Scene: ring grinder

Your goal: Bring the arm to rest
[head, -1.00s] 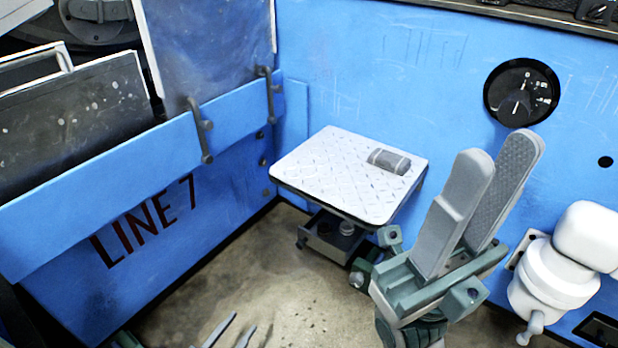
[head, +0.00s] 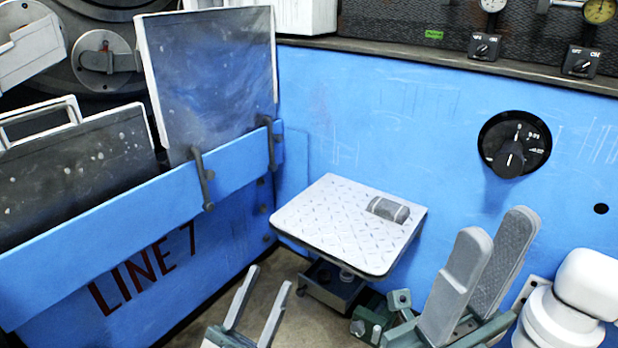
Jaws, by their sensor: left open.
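My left gripper (head: 258,285) is at the bottom of the head view, left of centre. Its two light grey fingers point up and stand apart with nothing between them. My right gripper (head: 496,230) is large and close at the lower right. Its two thick grey fingers point up with a gap between them, and I see nothing in the gap. Its base is partly cut off by the lower edge. Both grippers appear clear of the objects around them.
A white tread-plate shelf (head: 325,225) bears a small grey block (head: 388,209). A black dial (head: 515,144) is on the blue wall (head: 420,110). A white rounded fixture (head: 565,300) stands at the lower right. A blue "LINE 7" panel (head: 60,265) closes the left side.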

